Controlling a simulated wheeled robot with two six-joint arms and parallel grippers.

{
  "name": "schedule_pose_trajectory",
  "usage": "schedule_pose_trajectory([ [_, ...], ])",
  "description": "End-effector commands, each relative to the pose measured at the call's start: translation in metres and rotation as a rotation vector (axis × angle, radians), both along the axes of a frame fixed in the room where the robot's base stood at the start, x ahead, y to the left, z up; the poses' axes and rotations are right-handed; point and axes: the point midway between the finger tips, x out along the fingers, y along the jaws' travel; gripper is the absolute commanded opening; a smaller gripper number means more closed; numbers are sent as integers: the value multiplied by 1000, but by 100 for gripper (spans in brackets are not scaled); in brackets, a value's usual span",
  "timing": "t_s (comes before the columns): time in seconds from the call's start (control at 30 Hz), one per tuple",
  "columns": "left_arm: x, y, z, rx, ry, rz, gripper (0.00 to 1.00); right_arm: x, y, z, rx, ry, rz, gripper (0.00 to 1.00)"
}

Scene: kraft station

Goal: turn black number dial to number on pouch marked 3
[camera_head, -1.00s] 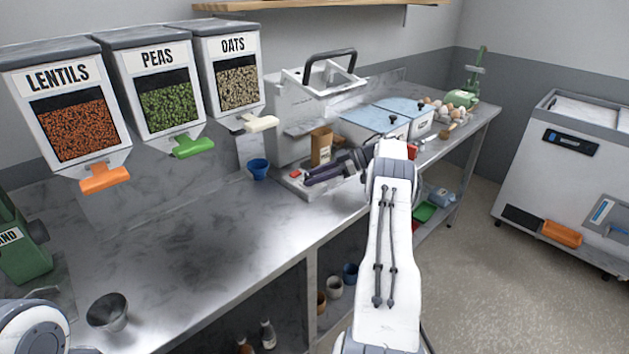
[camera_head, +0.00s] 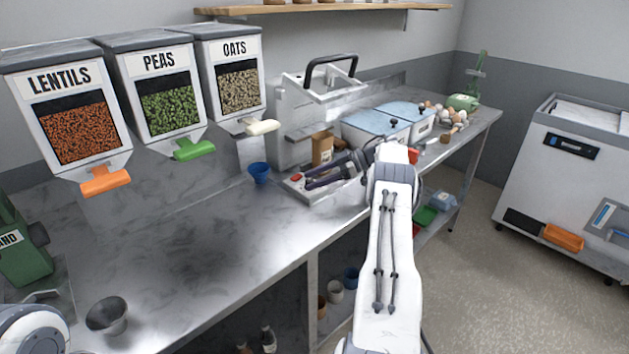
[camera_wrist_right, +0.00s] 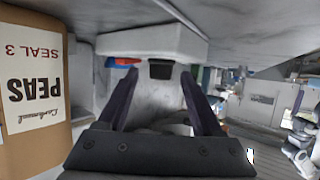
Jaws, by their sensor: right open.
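A brown pouch (camera_head: 322,150) stands at the white sealing machine (camera_head: 290,118). In the right wrist view the pouch (camera_wrist_right: 35,85) is close at the left, with an upside-down label reading PEAS, SEAL 3. A small black block (camera_wrist_right: 160,69), seemingly the dial, is on the pale front of the machine's base. My right gripper (camera_head: 309,180) is at the machine's front edge, beside the pouch. In the wrist view its dark fingers (camera_wrist_right: 160,82) are open, one on each side of the black block, with no visible contact. No number on the dial can be read.
A red button (camera_head: 296,177) and a blue cup (camera_head: 259,173) are left of my gripper. Blue-lidded bins (camera_head: 375,125) stand behind it. Dispensers of lentils, peas and oats (camera_head: 238,80) hang at the left.

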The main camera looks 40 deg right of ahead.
Motion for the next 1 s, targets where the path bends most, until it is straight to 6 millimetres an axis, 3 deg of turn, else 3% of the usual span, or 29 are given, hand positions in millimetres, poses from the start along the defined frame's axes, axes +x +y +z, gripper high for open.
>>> schedule_pose_trajectory([
  [0.2,0,0,-8,0,0,0,100,1,0,38,-5,-5,2,67],
  [0.6,0,0,-17,0,0,0,100,-75,-38,86,-1,-2,-2,67],
  [0.8,0,0,-17,0,0,0,100,-97,-49,101,0,-2,-1,67],
  [1.0,0,0,-17,0,0,0,100,-104,-52,106,1,-1,1,67],
])
